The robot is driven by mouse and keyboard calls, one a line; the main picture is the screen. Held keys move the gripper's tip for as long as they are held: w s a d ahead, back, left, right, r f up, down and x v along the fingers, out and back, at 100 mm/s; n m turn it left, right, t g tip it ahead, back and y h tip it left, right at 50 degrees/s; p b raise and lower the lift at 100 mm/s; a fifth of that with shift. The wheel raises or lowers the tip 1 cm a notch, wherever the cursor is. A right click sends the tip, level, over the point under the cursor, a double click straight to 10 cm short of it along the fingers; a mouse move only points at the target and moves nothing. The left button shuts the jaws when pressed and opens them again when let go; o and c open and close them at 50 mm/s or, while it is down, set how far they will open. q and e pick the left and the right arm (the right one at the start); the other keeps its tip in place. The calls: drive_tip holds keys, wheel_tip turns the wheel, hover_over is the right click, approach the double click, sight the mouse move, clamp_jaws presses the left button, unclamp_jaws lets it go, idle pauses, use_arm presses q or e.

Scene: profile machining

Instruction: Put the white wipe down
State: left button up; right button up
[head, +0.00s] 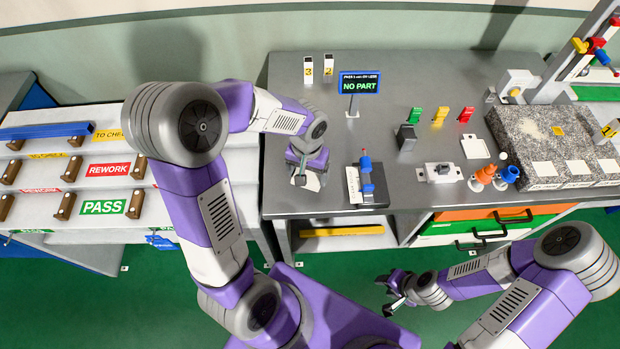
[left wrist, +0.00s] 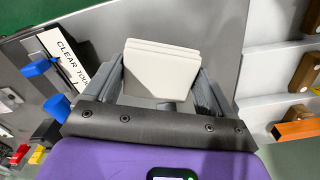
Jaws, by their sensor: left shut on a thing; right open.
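The white wipe (left wrist: 160,70) is a folded, layered white pad. In the left wrist view it sits between the two grey fingers of my left gripper (left wrist: 168,85), which is shut on it. In the head view my left gripper (head: 306,178) is over the left part of the grey table, and a pale bit of the wipe (head: 312,182) shows at its fingertips. Whether the wipe touches the table I cannot tell. My right gripper (head: 391,294) is open and empty, over the green floor in front of the table.
A stand with a blue-topped part and a white label (head: 353,185) is right of my left gripper. The NO PART display (head: 359,84) stands behind. A rack with REWORK and PASS labels (head: 103,207) is at left.

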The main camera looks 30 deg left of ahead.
sight(308, 181)
use_arm(q)
drive_tip(key=shift+w+f, duration=0.1)
drive_tip(key=shift+f, duration=0.75)
wheel_tip(308, 181, down, 3)
drive_tip(key=shift+f+b, duration=0.1)
drive_tip(key=shift+b, duration=0.3)
drive_tip(key=shift+w+f, duration=0.1)
drive_tip(key=o, duration=0.5)
drive_tip(key=shift+f, duration=0.2)
drive_tip(key=shift+o, duration=1.3)
drive_tip(key=shift+r, duration=0.1)
